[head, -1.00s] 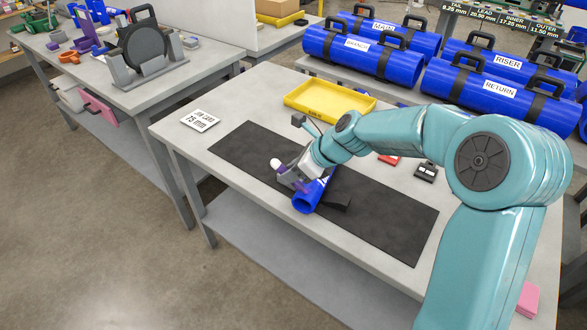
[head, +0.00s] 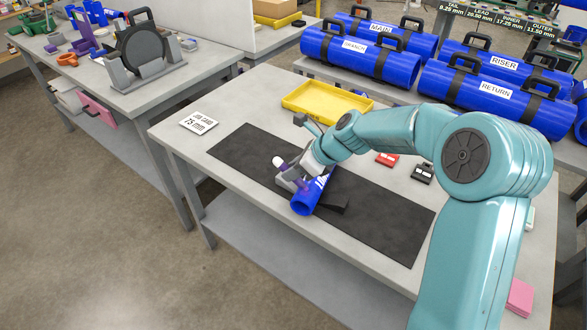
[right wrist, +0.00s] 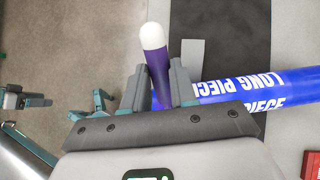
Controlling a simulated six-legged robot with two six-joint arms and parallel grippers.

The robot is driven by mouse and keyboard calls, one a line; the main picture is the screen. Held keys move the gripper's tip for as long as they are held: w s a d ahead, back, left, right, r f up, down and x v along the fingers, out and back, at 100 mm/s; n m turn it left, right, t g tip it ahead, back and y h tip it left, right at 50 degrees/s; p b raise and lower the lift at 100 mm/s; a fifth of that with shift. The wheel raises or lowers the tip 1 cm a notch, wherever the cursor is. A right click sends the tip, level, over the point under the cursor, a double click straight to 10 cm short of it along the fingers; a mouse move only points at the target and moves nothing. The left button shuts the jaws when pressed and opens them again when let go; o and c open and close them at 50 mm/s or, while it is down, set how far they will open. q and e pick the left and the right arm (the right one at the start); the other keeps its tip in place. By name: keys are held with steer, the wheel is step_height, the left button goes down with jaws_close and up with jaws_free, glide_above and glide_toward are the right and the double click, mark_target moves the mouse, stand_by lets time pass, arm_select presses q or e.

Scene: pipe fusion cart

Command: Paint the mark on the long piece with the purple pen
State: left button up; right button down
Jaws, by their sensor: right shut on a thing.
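The long piece (head: 304,204) is a blue pipe with white lettering, lying on the black mat (head: 385,220). In the right wrist view the long piece (right wrist: 250,88) runs off to the right and its words are readable. My right gripper (head: 290,178) is at the pipe's near end, shut on the purple pen (right wrist: 159,70). The pen's white end (head: 277,162) sticks up out of the fingers. The pen's other end is over or against the pipe; I cannot tell if it touches. I cannot make out the mark. My left gripper is not identifiable in these views.
A yellow tray (head: 327,101) stands behind the mat. A white "75 mm" card (head: 198,122) lies at the bench's left. A red block (head: 387,159) and a black block (head: 422,173) lie right of my forearm. Bare mat lies left of the gripper.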

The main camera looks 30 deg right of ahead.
steer(key=shift+s+a, duration=0.1)
steer(key=shift+a, duration=0.1)
steer(key=shift+s+a, duration=0.15)
steer(key=shift+a, duration=0.1)
steer(key=shift+s+a, duration=0.15)
steer(key=shift+a, duration=0.05)
steer(key=shift+s+a, duration=0.15)
steer(key=shift+a, duration=0.05)
steer(key=shift+d+p, duration=0.15)
steer(key=shift+p, duration=0.25)
steer(key=shift+w+d, duration=0.3)
steer(key=shift+w+d+p, duration=0.1)
steer(key=shift+d+p, duration=0.05)
steer(key=shift+p, duration=0.2)
